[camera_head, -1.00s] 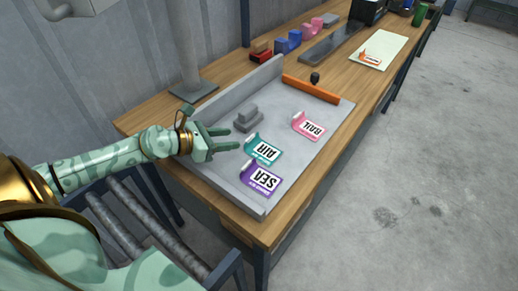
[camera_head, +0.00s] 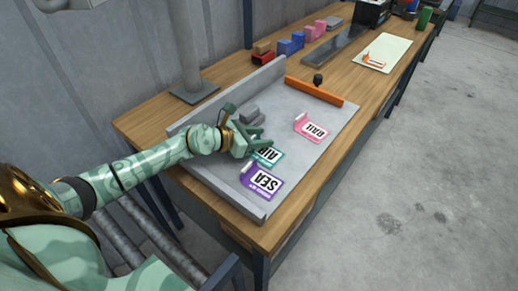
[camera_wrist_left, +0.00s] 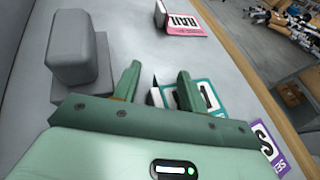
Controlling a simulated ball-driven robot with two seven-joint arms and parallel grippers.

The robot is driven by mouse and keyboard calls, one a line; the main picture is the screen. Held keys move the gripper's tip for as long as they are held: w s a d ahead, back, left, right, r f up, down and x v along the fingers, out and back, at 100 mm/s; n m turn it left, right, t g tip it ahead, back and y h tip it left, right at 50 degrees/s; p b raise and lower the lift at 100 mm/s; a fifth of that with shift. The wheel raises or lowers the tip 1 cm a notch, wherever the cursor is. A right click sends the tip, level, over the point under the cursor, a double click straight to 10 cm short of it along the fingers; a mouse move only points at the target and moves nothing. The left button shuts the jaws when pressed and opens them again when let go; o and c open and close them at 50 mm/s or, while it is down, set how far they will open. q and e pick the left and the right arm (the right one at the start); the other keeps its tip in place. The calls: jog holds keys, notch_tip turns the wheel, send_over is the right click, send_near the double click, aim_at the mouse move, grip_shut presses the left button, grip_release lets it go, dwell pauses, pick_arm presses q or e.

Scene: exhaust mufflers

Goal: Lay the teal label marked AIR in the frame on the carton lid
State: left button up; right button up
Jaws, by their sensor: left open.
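The teal label marked AIR (camera_head: 269,157) lies on the grey tray (camera_head: 310,92), with a raised tab on its near-gripper side. My left gripper (camera_head: 262,138) is open above and beside this label, its fingers partly covering it. In the left wrist view the open fingers (camera_wrist_left: 158,76) point towards the label's tab, and the teal label (camera_wrist_left: 207,96) is partly hidden behind the right finger. I cannot see anything held between the fingers. My right gripper is not in view.
The purple SEA label (camera_head: 263,181) lies close beside the teal one; the pink RAIL label (camera_head: 312,128) lies farther off. A grey stepped block (camera_wrist_left: 76,50) stands near the gripper. An orange bar (camera_head: 314,91) edges the tray. A pale panel (camera_head: 394,46) bears an orange label.

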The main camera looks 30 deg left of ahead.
aim_at(264, 153)
pick_arm(q)
jog(key=c, duration=0.8)
grip_shut()
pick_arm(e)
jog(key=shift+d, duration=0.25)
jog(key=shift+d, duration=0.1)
